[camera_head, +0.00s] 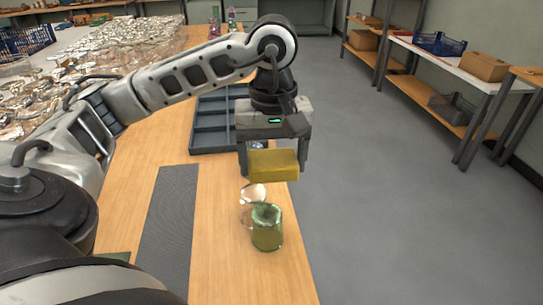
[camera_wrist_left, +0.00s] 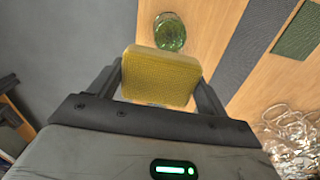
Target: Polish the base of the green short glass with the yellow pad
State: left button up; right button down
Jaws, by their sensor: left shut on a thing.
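The green short glass (camera_head: 267,229) stands on the wooden bench near its right edge. It also shows in the left wrist view (camera_wrist_left: 170,33), beyond the pad; I cannot tell whether its base or its rim faces up. My left gripper (camera_head: 273,165) is shut on the yellow pad (camera_head: 274,166), which spans between its fingers. The pad also fills the middle of the left wrist view (camera_wrist_left: 160,77). The gripper holds the pad above the bench, behind the green glass and apart from it. My right gripper is not in view.
A clear glass (camera_head: 253,194) stands just behind the green glass, close under the pad. A grey compartment tray (camera_head: 213,124) lies behind the gripper. A dark grey mat (camera_head: 168,220) lies on the left. Many shiny glass items (camera_head: 90,60) crowd the far left. Bare wood surrounds the green glass in front.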

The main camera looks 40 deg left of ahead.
pick_arm(q)
jog(key=shift+s+a+n, duration=0.15)
jog(key=shift+a+n, duration=0.15)
jog(key=shift+n, duration=0.1)
notch_tip(320, 180, down, 4)
jog(key=b, duration=0.3)
jog(key=shift+f+b, duration=0.7)
jog(key=shift+f, duration=0.1)
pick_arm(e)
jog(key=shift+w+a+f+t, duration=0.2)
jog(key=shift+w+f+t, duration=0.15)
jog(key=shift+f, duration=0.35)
pick_arm(q)
jog(key=shift+f, duration=0.15)
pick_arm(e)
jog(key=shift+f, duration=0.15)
pick_arm(q)
jog(key=shift+f+b, duration=0.25)
jog(key=shift+b, duration=0.1)
jog(key=shift+f, duration=0.1)
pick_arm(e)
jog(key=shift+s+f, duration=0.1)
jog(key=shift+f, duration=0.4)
pick_arm(q)
jog(key=shift+f+b, duration=0.6)
jog(key=shift+b, duration=0.05)
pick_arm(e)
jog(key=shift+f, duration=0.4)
